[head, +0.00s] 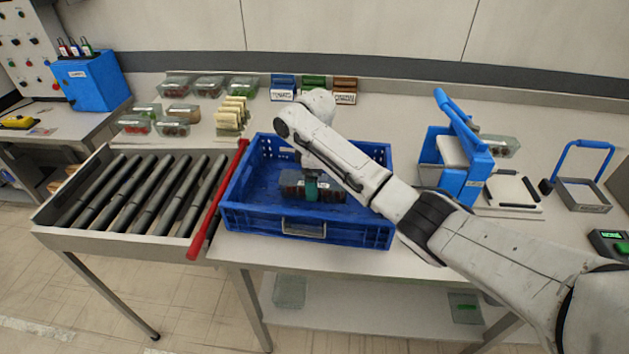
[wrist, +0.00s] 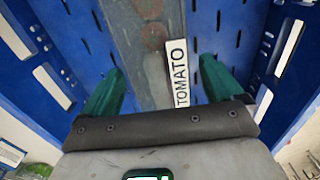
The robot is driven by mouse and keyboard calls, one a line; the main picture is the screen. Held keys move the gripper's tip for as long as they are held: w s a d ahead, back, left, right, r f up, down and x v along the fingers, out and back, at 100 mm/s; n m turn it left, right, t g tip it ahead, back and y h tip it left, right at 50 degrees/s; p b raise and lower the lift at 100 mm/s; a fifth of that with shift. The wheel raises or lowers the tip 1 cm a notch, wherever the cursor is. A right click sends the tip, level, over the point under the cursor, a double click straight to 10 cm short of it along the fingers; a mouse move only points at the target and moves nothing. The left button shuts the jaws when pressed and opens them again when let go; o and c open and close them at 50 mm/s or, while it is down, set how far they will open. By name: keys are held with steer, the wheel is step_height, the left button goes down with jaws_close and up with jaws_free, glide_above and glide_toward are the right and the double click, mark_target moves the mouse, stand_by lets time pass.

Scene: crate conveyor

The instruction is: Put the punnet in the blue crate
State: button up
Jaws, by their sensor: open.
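The blue crate (head: 255,218) stands on the table beside the roller conveyor. The punnet (head: 331,190), clear with dark red contents, lies inside the crate near its front wall. In the wrist view the punnet (wrist: 128,50) shows below my gripper, with a white TOMATO label (wrist: 178,75). My gripper (head: 311,186) reaches down into the crate at the punnet. Its green fingers are open, one on each side of the punnet in the wrist view (wrist: 161,65). I cannot tell whether they touch it. The arm hides part of the crate's right side.
A red bar (head: 217,200) runs between the conveyor (head: 140,195) and the crate. Several other punnets (head: 209,86) stand on the back left. A blue scale-like device (head: 455,160) and a hand-held frame (head: 584,190) stand to the right.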

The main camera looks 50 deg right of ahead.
step_height(320, 180, up, 12)
steer(key=shift+f+p, duration=0.15)
steer(key=shift+p, duration=0.75)
stand_by(0.7)
